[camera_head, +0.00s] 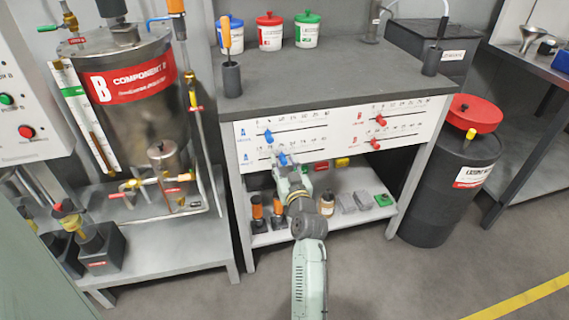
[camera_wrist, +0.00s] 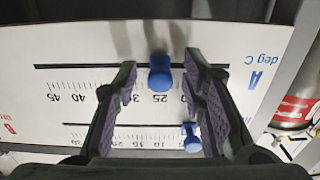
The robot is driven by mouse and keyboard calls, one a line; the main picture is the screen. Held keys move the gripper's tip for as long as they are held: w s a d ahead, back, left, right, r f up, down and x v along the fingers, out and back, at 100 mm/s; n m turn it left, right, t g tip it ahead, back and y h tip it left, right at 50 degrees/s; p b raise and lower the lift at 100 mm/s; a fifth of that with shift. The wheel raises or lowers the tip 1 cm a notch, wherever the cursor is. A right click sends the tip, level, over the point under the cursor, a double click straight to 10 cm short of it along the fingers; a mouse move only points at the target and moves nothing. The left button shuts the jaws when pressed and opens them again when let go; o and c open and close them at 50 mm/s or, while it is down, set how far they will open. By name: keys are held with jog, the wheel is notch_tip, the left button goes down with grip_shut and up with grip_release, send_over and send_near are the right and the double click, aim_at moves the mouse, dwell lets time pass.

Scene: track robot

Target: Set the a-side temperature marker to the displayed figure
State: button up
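The white scale panel (camera_head: 335,128) is on the front of the grey bench. The a-side temperature marker, a blue knob (camera_wrist: 160,72), sits on the slot beside the "A deg C" label. In the wrist view, which is upside down, it stands near the 25 mark. It also shows in the head view (camera_head: 269,137). My gripper (camera_wrist: 160,82) is open, with one finger on each side of this knob and visible gaps. In the head view my gripper (camera_head: 283,165) is at the panel's left half. I see no readable displayed figure.
A second blue knob (camera_wrist: 190,136) sits on the other A scale, close to one finger. Two red knobs, upper (camera_head: 381,120) and lower (camera_head: 375,143), are on the panel's right half. The lower shelf (camera_head: 345,222) holds bottles and blocks. A black drum (camera_head: 440,200) stands right.

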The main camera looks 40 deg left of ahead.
jog(key=v, duration=1.2)
